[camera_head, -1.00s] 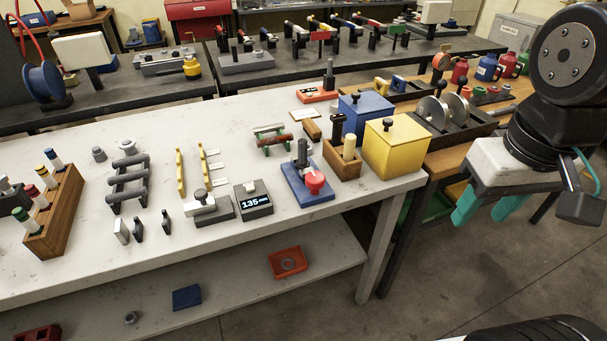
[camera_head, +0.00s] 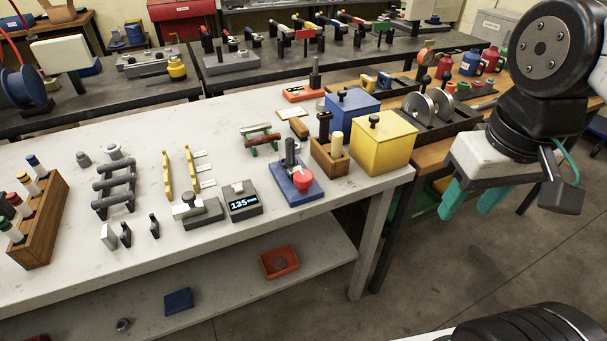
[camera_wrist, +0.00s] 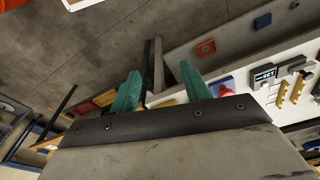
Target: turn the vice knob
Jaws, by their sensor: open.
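My gripper (camera_head: 472,198) hangs at the right of the head view with its teal fingers apart and empty. It is out over the floor, to the right of the white bench (camera_head: 90,270) and clear of everything on it. The fingers also show in the wrist view (camera_wrist: 162,90). A small grey device (camera_head: 203,214) with a dark round knob (camera_head: 189,198) stands near the bench's front edge and looks like a small vice. A blue-based fixture (camera_head: 292,195) with a red knob (camera_head: 302,180) stands to its right. I cannot tell for sure which carries the vice knob.
A grey box with a lit display (camera_head: 243,204) stands between the two devices. A yellow box (camera_head: 385,145) and a blue box (camera_head: 350,118) stand near the bench's right end. A lower shelf holds a red tray (camera_head: 278,264). The floor at the right is free.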

